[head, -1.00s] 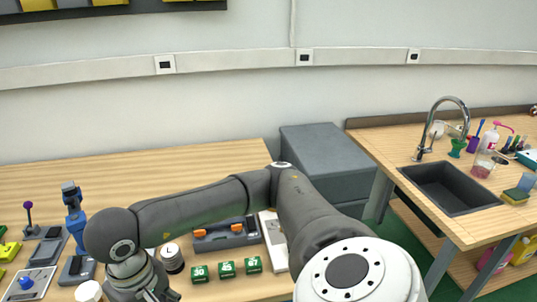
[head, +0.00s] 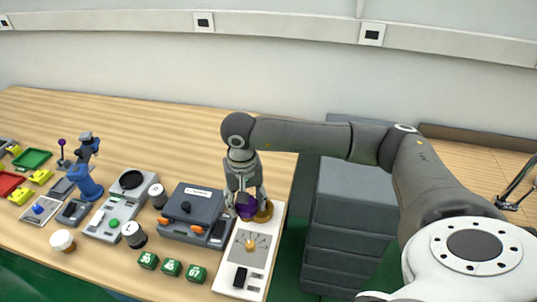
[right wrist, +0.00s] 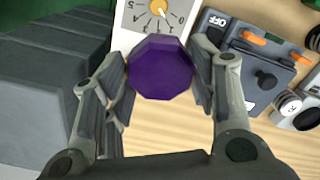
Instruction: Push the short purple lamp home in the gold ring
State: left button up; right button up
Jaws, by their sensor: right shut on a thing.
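The short purple lamp (head: 245,207) is a dark purple, many-sided piece. It fills the space between my right gripper's fingers (head: 246,199) above the far end of a white dial panel (head: 263,235). The right gripper is shut on it. In the right wrist view, the lamp's flat top (right wrist: 160,66) faces the camera between the two fingers (right wrist: 160,80). The gold ring (head: 264,212) shows just right of the lamp, partly covered by lamp and finger. I cannot tell whether the lamp sits in it. The wrist view hides the ring. My left gripper is out of view.
A gold pointer knob (head: 250,246) and a black switch (head: 240,277) are on the panel. A grey box with orange latches (head: 194,207) stands close left. Green numbered blocks (head: 172,267) lie in front. A grey cabinet (head: 350,215) is right of the table.

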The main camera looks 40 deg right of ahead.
pick_arm(q)
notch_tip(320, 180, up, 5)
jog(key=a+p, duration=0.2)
jog(key=p, duration=0.2)
pick_arm(e)
jog(key=w+d+m, duration=0.3)
jog(key=w+d, duration=0.2)
jog(key=d, duration=0.2)
pick_arm(q)
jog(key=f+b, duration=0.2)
jog(key=b, duration=0.1)
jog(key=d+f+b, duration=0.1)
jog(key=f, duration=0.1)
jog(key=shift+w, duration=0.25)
pick_arm(e)
notch_tip(320, 180, down, 7)
jog(key=shift+d, duration=0.3)
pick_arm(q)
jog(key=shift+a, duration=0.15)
pick_arm(e)
jog(key=shift+r, duration=0.15)
pick_arm(q)
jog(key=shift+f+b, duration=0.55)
jog(key=shift+b, duration=0.25)
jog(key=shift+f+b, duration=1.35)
jog(key=shift+b, duration=0.05)
pick_arm(e)
jog(key=shift+s+f, duration=0.15)
jog(key=shift+f, duration=1.2)
jog(key=shift+f, duration=0.1)
